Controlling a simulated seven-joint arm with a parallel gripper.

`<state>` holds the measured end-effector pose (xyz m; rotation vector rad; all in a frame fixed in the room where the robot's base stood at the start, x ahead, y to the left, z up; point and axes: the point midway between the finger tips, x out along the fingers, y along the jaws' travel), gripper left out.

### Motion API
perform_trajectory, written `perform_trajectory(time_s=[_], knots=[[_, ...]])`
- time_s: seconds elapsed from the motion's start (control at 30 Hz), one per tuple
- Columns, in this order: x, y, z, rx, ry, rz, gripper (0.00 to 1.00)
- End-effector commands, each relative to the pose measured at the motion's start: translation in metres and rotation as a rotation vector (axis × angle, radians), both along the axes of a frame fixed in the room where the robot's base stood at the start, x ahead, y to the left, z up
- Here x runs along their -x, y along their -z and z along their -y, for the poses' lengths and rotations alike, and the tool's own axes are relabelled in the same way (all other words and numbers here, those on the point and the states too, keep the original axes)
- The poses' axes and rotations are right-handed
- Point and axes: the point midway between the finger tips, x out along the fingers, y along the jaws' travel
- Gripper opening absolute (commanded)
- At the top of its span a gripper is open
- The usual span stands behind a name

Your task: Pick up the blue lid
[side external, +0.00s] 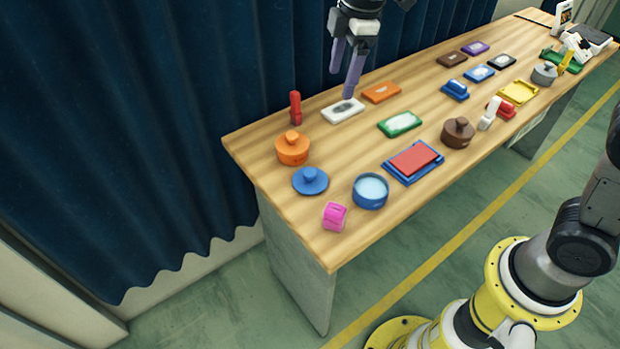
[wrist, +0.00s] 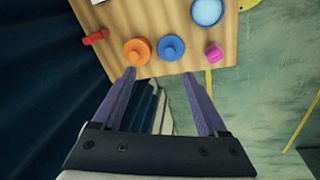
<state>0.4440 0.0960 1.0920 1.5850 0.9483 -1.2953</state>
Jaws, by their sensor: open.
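The blue lid (side external: 310,181) is a round disc with a knob on top. It lies flat on the wooden table near its left end, between an orange lidded pot (side external: 292,148) and an open blue pot (side external: 370,190). In the wrist view the blue lid (wrist: 171,47) is near the top centre, beyond the fingertips. My gripper (side external: 345,80) is above the back edge of the table in the side view, apart from the lid. In the wrist view my gripper (wrist: 158,74) has its two purple fingers spread wide with nothing between them.
A pink block (side external: 334,217) sits at the table's front left, and a red upright piece (side external: 295,108) stands near the back. A red-and-blue tray (side external: 413,161), a brown pot (side external: 457,132) and several coloured flat pieces fill the table to the right. A dark blue curtain (side external: 120,130) hangs close behind.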

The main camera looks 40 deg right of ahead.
Motion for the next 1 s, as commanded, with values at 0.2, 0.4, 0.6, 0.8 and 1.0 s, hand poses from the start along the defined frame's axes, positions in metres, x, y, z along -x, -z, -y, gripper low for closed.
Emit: perform_trajectory(time_s=[0.2, 0.4, 0.6, 0.8, 1.0], knots=[[-0.028, 0.074, -0.036, 0.031, -0.065, -0.122, 0.76], [-0.023, 0.106, -0.046, 0.046, -0.087, -0.177, 0.76], [-0.022, 0.138, -0.047, 0.046, -0.087, -0.177, 0.76], [-0.023, 0.172, -0.047, 0.046, -0.087, -0.175, 0.76], [-0.023, 0.187, -0.047, 0.046, -0.086, -0.174, 0.76]])
